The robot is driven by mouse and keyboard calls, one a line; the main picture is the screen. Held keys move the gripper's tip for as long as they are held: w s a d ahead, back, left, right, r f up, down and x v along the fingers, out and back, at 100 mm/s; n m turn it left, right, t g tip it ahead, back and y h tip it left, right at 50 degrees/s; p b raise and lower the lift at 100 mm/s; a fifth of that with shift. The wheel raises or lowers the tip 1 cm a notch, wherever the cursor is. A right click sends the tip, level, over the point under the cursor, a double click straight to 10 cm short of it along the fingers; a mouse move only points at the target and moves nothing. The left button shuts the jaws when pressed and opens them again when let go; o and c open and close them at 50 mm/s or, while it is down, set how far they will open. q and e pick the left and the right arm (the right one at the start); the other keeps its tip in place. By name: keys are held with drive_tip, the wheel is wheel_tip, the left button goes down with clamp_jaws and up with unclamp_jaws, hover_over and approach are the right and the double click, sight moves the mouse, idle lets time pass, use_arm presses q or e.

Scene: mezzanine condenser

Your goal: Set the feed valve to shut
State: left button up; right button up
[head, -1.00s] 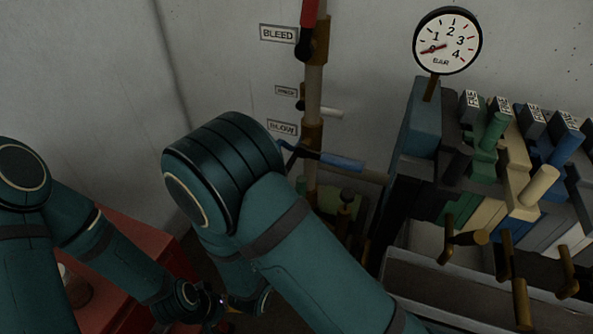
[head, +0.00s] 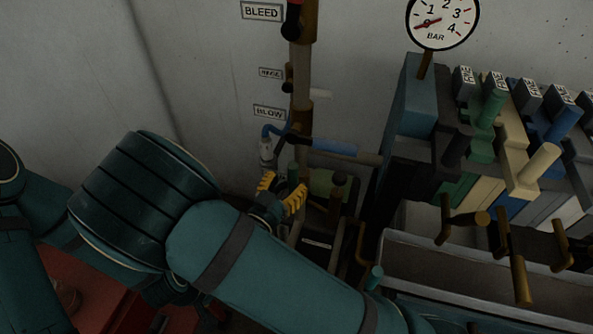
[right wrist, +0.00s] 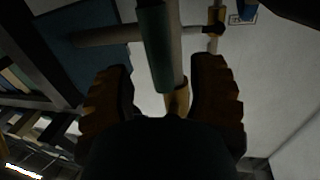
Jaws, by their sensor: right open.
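No label that I can read says feed, so I cannot tell for sure which handle is the feed valve. My right gripper (head: 282,189) is open, its yellow fingers beside the pipe, below the blue lever (head: 332,147). In the right wrist view a green cylindrical handle (right wrist: 155,45) lies just beyond the gap between the open fingers (right wrist: 162,95). Nothing is between the pads.
The pipe (head: 302,75) carries a red lever beside the BLEED label (head: 262,11). A BLOW label (head: 269,111) is near the blue lever. A gauge (head: 442,22) reads near zero. A bank of coloured levers (head: 490,150) and a trough (head: 440,260) stand right. A red box (head: 100,290) is lower left.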

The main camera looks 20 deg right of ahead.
drive_tip(key=shift+x, duration=2.6)
clamp_jaws()
